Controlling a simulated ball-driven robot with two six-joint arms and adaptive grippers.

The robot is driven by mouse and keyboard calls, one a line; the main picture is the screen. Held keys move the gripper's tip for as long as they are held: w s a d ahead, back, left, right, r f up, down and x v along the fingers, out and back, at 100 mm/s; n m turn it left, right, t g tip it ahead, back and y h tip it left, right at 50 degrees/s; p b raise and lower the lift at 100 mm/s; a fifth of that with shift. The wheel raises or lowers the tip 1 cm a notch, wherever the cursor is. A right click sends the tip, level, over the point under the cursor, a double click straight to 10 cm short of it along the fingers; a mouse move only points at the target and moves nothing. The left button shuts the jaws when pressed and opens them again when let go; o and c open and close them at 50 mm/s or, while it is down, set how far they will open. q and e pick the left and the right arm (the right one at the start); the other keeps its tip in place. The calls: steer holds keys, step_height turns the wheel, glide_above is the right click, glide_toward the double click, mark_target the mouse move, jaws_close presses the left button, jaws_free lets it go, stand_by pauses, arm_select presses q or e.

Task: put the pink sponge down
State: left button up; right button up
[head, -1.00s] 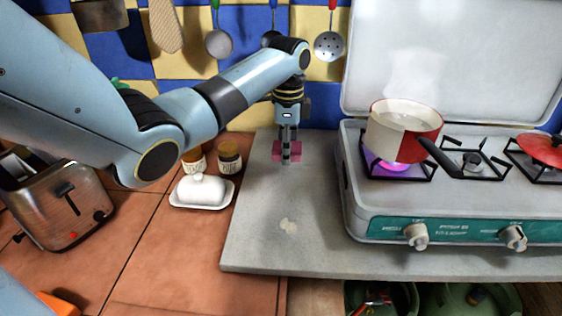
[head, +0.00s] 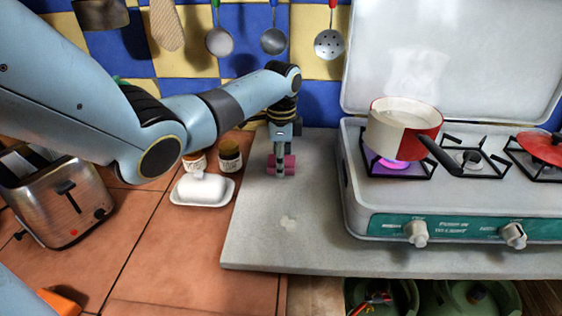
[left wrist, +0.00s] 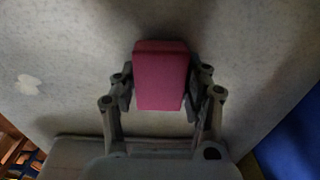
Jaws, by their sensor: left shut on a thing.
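The pink sponge (head: 289,164) is between the fingers of my left gripper (head: 281,166), at the back left of the grey counter slab (head: 300,235) in the head view. In the left wrist view the sponge (left wrist: 161,76) is a pink block with a gripper finger on each side, both pressed to it. The left gripper (left wrist: 160,88) points down and is shut on the sponge. The sponge is at or close to the slab; I cannot tell if it touches. My right gripper is not in view.
A white butter dish (head: 202,190) and two small jars (head: 230,156) stand left of the slab. A toaster (head: 60,195) is at far left. A stove (head: 450,190) with a steaming red and white pot (head: 403,128) stands right. The slab's front is clear.

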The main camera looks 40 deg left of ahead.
arm_select(q)
steer(key=o, duration=0.9)
steer(key=shift+s+f, duration=0.15)
steer(key=shift+f, duration=0.05)
steer(key=o, duration=0.3)
steer(key=shift+f, duration=0.1)
steer(key=shift+o, duration=0.2)
step_height(320, 180, up, 13)
steer(key=shift+f, duration=0.1)
